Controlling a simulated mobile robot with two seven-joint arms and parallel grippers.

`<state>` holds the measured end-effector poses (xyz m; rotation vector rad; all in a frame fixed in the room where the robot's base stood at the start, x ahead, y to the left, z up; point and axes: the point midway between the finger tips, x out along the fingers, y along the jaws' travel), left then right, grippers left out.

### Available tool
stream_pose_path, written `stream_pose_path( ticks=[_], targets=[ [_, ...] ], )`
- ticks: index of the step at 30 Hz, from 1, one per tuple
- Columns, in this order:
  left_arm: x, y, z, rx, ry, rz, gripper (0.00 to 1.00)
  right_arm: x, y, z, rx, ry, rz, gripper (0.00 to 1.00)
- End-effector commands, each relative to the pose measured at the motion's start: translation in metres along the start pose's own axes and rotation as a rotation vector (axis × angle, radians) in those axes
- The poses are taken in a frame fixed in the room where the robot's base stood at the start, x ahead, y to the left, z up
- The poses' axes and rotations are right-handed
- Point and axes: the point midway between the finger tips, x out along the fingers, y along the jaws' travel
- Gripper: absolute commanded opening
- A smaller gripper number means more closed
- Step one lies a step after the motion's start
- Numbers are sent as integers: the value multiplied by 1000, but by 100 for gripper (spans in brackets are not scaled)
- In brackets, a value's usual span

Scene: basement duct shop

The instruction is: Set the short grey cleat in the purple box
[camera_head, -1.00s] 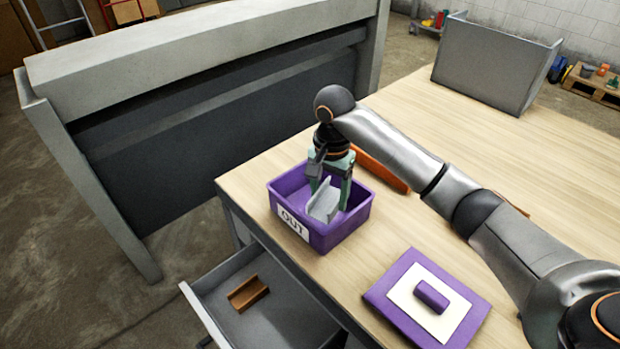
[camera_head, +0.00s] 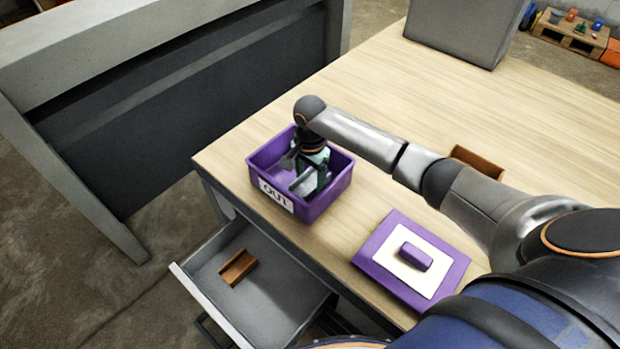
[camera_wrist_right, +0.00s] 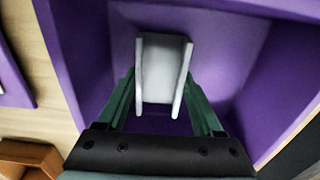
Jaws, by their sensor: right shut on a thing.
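The purple box (camera_head: 325,202), open on top and labelled OUT, stands at the table's near left corner. My right gripper (camera_head: 309,181) reaches down inside it, shut on the short grey cleat (camera_head: 301,186). In the right wrist view the cleat (camera_wrist_right: 162,75), a pale U-shaped channel, lies between the green fingers (camera_wrist_right: 163,108) with the purple box (camera_wrist_right: 78,55) around it. It is inside the box walls; I cannot tell whether it touches the floor. My left gripper is not in view.
An open drawer (camera_head: 280,303) below holds a brown channel (camera_head: 237,267). Another brown piece (camera_head: 478,161) lies behind my right arm. A grey metal bin (camera_head: 455,32) stands at the back. The table's far right is clear.

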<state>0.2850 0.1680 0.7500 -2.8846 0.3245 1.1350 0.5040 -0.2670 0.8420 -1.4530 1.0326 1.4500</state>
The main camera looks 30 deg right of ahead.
Motion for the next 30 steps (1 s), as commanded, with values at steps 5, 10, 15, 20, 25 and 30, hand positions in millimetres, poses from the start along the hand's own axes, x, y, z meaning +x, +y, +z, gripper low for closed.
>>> stream_pose_path(
  ticks=[5,10,15,20,25,30],
  targets=[
    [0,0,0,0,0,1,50,0,0,0,-1,0,0,13],
    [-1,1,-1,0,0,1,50,3,0,0,-1,0,1,13],
    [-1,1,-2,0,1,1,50,3,0,0,-1,0,1,86],
    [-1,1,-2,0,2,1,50,3,0,0,-1,0,1,98],
    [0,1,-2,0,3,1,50,2,0,0,-1,0,0,98],
    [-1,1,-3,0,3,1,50,-10,-1,0,-2,0,-3,98]
  ],
)
